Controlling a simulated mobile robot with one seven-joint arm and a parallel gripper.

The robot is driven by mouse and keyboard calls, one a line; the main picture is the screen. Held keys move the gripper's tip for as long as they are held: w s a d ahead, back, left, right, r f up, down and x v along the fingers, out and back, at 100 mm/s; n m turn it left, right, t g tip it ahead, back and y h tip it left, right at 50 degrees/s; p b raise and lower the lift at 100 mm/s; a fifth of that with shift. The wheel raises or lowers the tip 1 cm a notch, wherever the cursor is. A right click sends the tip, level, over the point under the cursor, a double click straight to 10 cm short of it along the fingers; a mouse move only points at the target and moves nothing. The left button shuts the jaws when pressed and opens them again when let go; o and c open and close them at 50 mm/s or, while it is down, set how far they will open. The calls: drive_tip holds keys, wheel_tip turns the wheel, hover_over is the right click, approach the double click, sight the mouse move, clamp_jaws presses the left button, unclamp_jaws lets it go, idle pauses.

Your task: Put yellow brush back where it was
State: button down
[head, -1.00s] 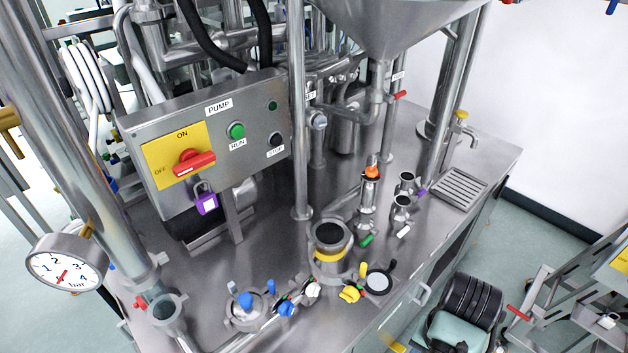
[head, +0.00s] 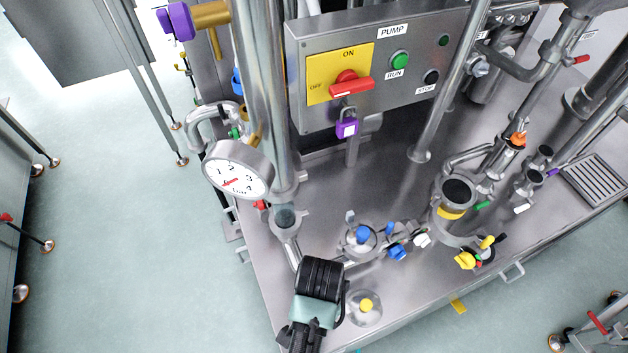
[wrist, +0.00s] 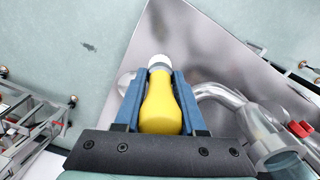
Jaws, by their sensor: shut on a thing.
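In the wrist view, my gripper (wrist: 158,88) is shut on the yellow brush (wrist: 161,108). The brush's rounded yellow body sits between the two blue fingers, with a white end pointing away from my palm. The held brush is over or near a corner of the steel bench (wrist: 200,60); its height cannot be told. In the head view, the black and teal end of my arm is at the bench's front left part, and it hides the fingers and the brush.
Blue-handled valves (head: 397,252) and a yellow valve handle (head: 465,261) lie farther right. Open floor (head: 120,260) is on the left.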

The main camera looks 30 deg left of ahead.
drive_tip(key=f, duration=0.2)
drive_tip(key=s+f, duration=0.1)
drive_tip(key=f, duration=0.2)
drive_tip(key=shift+s+a+f, duration=0.2)
drive_tip(key=shift+f, duration=2.5)
drive_tip(key=shift+f, duration=0.1)
drive_tip(key=c, duration=0.5)
unclamp_jaws()
wheel_tip(320, 180, up, 12)
drive_tip(key=shift+r, duration=0.15)
